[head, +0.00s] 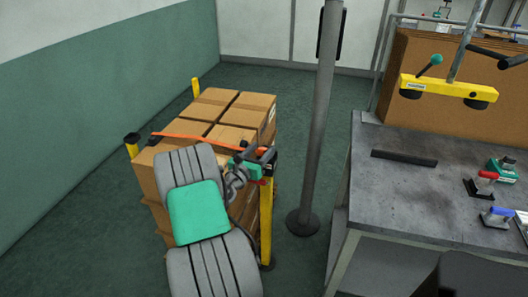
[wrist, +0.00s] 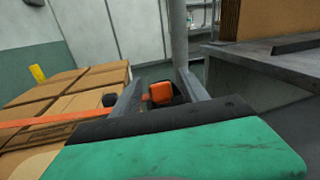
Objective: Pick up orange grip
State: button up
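The orange grip (wrist: 160,92) shows in the wrist view as a small orange block on a dark part, between the fingers of my gripper (wrist: 162,80). The fingers are open on either side of it, with a visible gap; I see no contact. In the head view my gripper (head: 266,158) is beside the upper right corner of the box stack, near the top of a yellow post (head: 266,215). The grip cannot be made out clearly there.
Stacked cardboard boxes (head: 213,116) with an orange strap (head: 190,138) stand left of my gripper. A grey pole (head: 318,130) stands close on the right. A grey workbench (head: 400,180) holds small tools, with a yellow lifting bar (head: 449,90) above it.

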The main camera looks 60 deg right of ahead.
grip_shut()
dwell(0.3)
jog(key=shift+r, duration=0.1)
